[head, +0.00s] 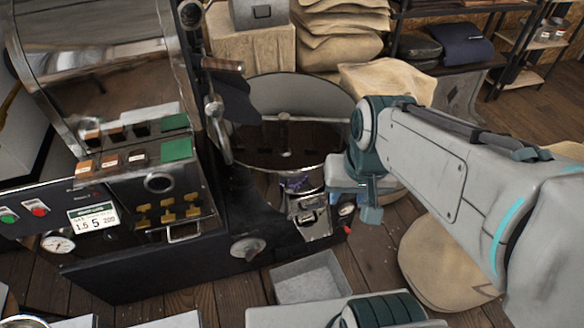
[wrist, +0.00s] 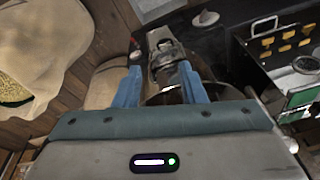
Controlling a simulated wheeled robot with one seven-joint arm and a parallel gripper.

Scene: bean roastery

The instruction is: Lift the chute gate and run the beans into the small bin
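The chute (head: 311,222) is a metal spout on the front of the round cooling tray (head: 300,88). The tray's floor looks dark brown; single beans cannot be told apart. The small grey bin (head: 306,279) stands on the floor below the chute and looks empty. My gripper (head: 352,200) is just right of the chute, at about its height. In the wrist view my gripper (wrist: 160,78) has its two blue fingers apart, with nothing held. The chute (wrist: 166,58) shows beyond and between them, apparently not touched. The gate's position is unclear.
The black roaster body (head: 140,265) with its control panel fills the left. A full sack (head: 440,265) stands to the right of the bin, under my arm. An open sack (wrist: 35,60) with greenish beans shows in the wrist view. Stacked sacks (head: 340,35) stand behind.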

